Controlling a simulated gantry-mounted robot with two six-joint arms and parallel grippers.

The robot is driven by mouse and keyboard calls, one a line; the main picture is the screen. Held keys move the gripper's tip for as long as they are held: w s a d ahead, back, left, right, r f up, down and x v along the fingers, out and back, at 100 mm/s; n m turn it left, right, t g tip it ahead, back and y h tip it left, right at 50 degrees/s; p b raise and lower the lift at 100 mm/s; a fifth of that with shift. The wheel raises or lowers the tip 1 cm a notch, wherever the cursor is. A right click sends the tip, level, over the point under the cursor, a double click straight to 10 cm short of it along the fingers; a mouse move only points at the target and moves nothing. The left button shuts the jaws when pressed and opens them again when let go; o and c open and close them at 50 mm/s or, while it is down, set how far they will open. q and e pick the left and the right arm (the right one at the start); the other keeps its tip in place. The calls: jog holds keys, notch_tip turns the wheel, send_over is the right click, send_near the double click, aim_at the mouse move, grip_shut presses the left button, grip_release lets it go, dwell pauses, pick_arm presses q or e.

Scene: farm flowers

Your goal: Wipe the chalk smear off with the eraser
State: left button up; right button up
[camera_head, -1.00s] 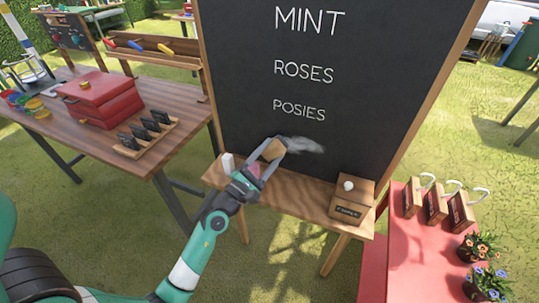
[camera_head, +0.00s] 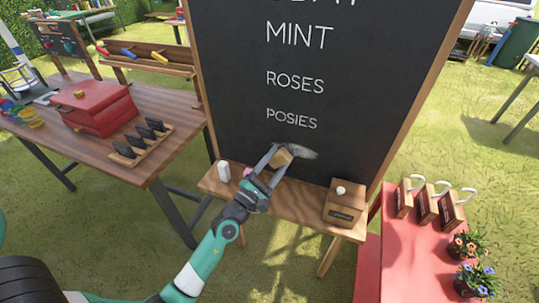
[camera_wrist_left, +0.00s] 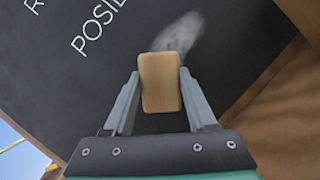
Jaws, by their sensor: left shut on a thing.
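The chalk smear (camera_head: 305,153) is a pale grey patch on the blackboard (camera_head: 350,110), below the word POSIES. My left gripper (camera_head: 271,160) is shut on the eraser (camera_head: 283,158), a tan wooden block, at the left end of the smear. In the left wrist view, the eraser (camera_wrist_left: 160,82) sits between the two fingers of my left gripper (camera_wrist_left: 160,95). The smear (camera_wrist_left: 182,35) spreads out beyond the eraser's top edge there. I cannot tell whether the eraser's face touches the board. My right gripper does not show.
A wooden ledge (camera_head: 300,205) runs below the board. A white block (camera_head: 224,171) stands at its left and a wooden box with a white knob (camera_head: 345,205) at its right. A red table (camera_head: 410,260) with signs and flowerpots is at right, a brown table (camera_head: 90,145) at left.

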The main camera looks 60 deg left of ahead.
aim_at(287, 164)
pick_arm(q)
jog(key=shift+w+d, duration=0.1)
jog(key=shift+w+d+r+p, duration=0.15)
jog(key=shift+w+d+p, duration=0.25)
jog(key=shift+p, duration=0.05)
jog(key=shift+w+d+p, duration=0.55)
jog(key=shift+w+d, duration=0.05)
jog(key=shift+w, duration=0.05)
jog(key=shift+w+d+f, duration=0.2)
jog(key=shift+w, duration=0.05)
jog(key=shift+w+d+r+p, duration=0.15)
jog(key=shift+w+d+p, duration=0.2)
jog(key=shift+d+p, duration=0.1)
jog(key=shift+w+d+p, duration=0.45)
jog(key=shift+w+d, duration=0.4)
jog(key=shift+w+d, duration=0.1)
jog(key=shift+w+d+p, duration=0.5)
jog(key=shift+w+d, duration=0.65)
jog(key=shift+d, duration=0.05)
